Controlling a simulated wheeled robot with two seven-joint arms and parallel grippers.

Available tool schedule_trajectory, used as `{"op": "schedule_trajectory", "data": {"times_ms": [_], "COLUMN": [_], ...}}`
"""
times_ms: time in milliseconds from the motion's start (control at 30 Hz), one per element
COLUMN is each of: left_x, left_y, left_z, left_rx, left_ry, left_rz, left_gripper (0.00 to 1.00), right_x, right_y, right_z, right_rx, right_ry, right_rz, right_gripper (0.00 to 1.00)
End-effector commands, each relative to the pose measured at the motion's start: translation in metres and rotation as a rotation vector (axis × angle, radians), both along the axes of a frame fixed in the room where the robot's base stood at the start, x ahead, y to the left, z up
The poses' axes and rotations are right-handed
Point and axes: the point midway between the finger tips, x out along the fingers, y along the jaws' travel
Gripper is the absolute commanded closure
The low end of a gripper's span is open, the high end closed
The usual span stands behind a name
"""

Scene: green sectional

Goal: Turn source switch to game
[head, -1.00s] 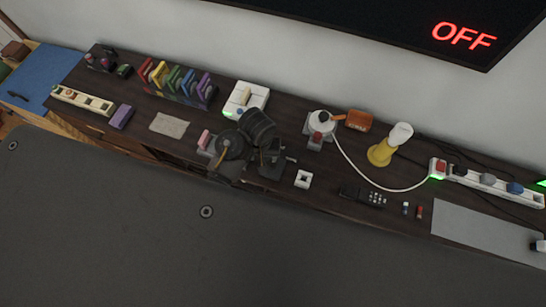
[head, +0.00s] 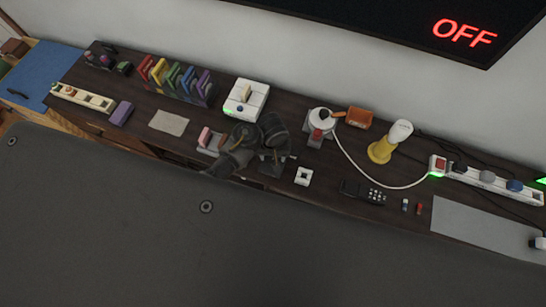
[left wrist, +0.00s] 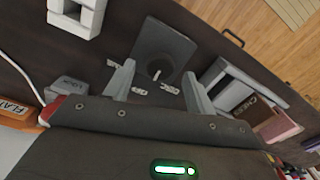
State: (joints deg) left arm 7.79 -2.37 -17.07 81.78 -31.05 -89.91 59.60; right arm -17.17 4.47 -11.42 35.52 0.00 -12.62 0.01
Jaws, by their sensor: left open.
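A dark square box with a small pale lever (left wrist: 156,73) sits on the dark shelf in the left wrist view and looks like the source switch. Small pale labels lie beside the lever, too small to read. In the head view the box (head: 275,168) is partly hidden by my left gripper (head: 272,150). In the left wrist view my left gripper (left wrist: 158,86) is open, its two pale fingers on either side of the lever and labels. I cannot tell whether they touch it. A TV screen (head: 410,20) at the top shows red "OFF". My right gripper is not in view.
A white square frame (head: 303,176) stands right of the box. A grey holder with a pink block (head: 204,136) is to its left. A white cooker-like pot (head: 320,120), a remote (head: 362,191) and a power strip (head: 490,181) lie further right.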

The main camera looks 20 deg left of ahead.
Motion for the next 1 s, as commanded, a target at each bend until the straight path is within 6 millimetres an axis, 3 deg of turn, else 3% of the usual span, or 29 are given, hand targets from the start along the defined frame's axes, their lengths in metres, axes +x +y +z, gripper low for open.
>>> {"op": "schedule_trajectory", "data": {"times_ms": [200,467,833,1000], "left_x": [0.000,0.000,0.000,0.000], "left_y": [0.001,0.000,0.000,0.000], "left_z": [-0.016,-0.017,-0.017,-0.017], "left_rx": [0.001,0.000,0.000,0.000], "left_ry": [0.000,0.000,0.000,0.000], "left_rz": [-0.001,0.001,0.001,-0.010], "left_gripper": [0.45,0.45,0.90,0.89], "right_x": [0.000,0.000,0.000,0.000], "right_y": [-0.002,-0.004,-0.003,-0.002], "right_z": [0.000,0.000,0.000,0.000], "right_rx": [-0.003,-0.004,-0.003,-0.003], "right_ry": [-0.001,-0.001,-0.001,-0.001], "right_rz": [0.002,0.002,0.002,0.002], "right_gripper": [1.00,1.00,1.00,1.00]}}
